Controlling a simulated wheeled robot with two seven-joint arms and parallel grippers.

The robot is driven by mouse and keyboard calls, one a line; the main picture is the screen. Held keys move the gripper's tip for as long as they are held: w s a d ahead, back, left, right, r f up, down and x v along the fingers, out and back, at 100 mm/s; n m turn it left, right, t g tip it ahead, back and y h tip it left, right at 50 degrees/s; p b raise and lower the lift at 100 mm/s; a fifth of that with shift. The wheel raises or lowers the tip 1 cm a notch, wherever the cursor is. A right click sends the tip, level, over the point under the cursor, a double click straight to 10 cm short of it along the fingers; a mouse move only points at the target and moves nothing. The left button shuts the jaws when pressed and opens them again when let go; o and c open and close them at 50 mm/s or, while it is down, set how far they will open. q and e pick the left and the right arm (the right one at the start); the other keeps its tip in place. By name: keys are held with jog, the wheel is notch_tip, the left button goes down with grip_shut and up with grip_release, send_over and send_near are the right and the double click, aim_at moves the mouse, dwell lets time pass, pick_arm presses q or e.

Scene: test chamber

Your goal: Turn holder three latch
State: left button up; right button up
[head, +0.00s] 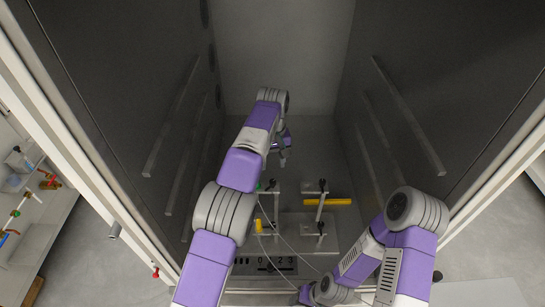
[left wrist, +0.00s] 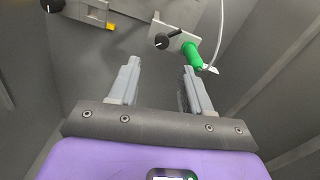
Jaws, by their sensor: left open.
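Holders with black latch knobs stand on the chamber floor; I cannot tell which is number three. In the head view one knob (head: 323,183) is at the back right, near a yellow bar (head: 327,202). My left gripper (head: 284,161) hangs behind the holders, open and empty. In the left wrist view its two fingers (left wrist: 158,86) are spread, with nothing between them. Beyond them are a plate with a black latch knob (left wrist: 163,41) and a green cylinder (left wrist: 192,54), apart from the fingers. My right gripper's fingers do not show.
Another holder with a black knob (left wrist: 52,5) and a yellow piece (left wrist: 111,26) is at the wrist view's top left. Thin white cables (head: 277,232) run over the floor. A numbered panel (head: 265,265) lies at the front. Rails (head: 172,118) line the walls; the rear floor is clear.

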aim_at(273, 181)
pick_arm(q)
jog(key=shift+s+f+b, duration=0.2)
jog(key=shift+s+f, duration=0.15)
jog(key=shift+f, duration=0.25)
jog(key=shift+s+f+b, duration=0.2)
jog(key=shift+s+f, duration=0.1)
jog(key=shift+f, duration=0.25)
jog(key=shift+w+f, duration=0.1)
jog(key=shift+f, duration=2.25)
jog(key=shift+w, duration=0.1)
grip_shut()
